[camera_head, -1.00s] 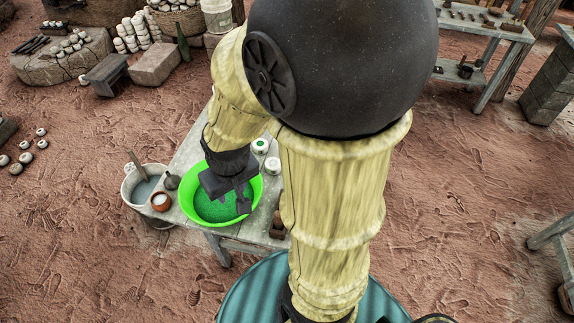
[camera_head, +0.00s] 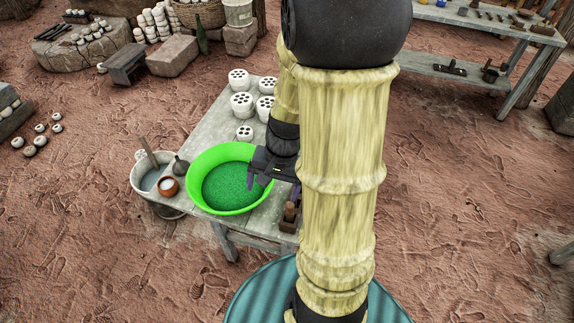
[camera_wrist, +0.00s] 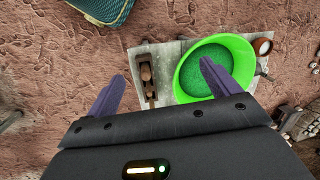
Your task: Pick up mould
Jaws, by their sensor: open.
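The small brown wooden mould (camera_head: 289,217) sits on the front right part of the grey table (camera_head: 222,128), partly hidden by my arm. In the wrist view the mould (camera_wrist: 147,78) shows as a narrow wooden piece between my fingers, closer to the left one. My gripper (camera_head: 272,184) is open and empty, above the table at the right rim of the green basin. In the wrist view my gripper (camera_wrist: 162,80) has its purple fingers wide apart, the right one overlapping the basin. The gap down to the mould is hard to judge.
The green basin (camera_head: 193,183) with green contents stands left of the mould. Several white holed cylinders (camera_head: 241,104) stand behind it. A terracotta bowl (camera_head: 168,187), a dark flask (camera_head: 180,166) and a grey bucket (camera_head: 140,180) are at the left.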

